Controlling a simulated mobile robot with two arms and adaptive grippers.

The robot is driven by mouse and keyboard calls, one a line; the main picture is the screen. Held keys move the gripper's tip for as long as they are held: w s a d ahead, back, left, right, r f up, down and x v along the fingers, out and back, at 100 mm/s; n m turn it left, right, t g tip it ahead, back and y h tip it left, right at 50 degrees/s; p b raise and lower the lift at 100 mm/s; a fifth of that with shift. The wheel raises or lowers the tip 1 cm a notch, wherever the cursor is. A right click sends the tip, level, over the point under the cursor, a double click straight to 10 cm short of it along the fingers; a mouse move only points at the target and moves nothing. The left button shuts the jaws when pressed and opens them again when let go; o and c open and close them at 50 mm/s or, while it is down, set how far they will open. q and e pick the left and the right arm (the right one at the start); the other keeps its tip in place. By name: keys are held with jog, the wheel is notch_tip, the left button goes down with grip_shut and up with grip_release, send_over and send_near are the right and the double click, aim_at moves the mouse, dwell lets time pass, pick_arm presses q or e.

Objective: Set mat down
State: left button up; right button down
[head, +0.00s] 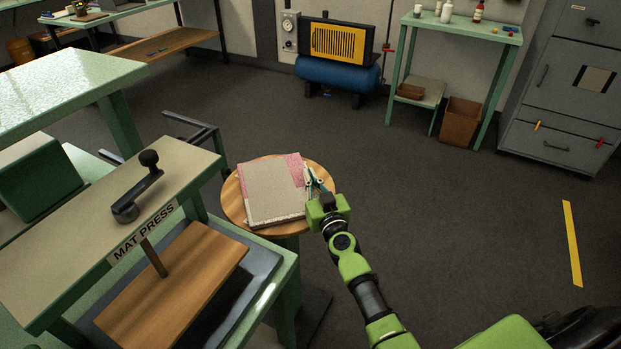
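A flat grey-beige square mat (272,192) with a pale edge lies over the round wooden stool top (233,208). A pink piece (296,167) shows along its far and right edges, seemingly beneath it. My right gripper (314,178) is at the mat's right edge, with its fingers pointing away from me over the stool's right side. The two fingers show slightly apart, but I cannot tell whether they hold the mat's edge or stand free beside it. My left gripper is not in view.
The mat press (150,190), with a black handle and wooden plate, stands close at the left of the stool. A green table (60,90) is behind it. A green side table (460,25), blue compressor (338,74) and grey cabinet (565,90) stand at the back. Floor on the right is clear.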

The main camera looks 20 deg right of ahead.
jog(key=c, duration=2.3)
grip_release()
jog(key=shift+f, duration=0.15)
jog(key=shift+s+r, duration=0.1)
jog(key=shift+r, duration=0.1)
jog(key=s, duration=0.4)
jog(key=s+a, duration=0.1)
jog(key=s, duration=0.3)
jog(key=s+p, duration=0.1)
jog(key=s, duration=0.2)
jog(key=shift+s+a, duration=0.2)
jog(key=shift+s, duration=0.2)
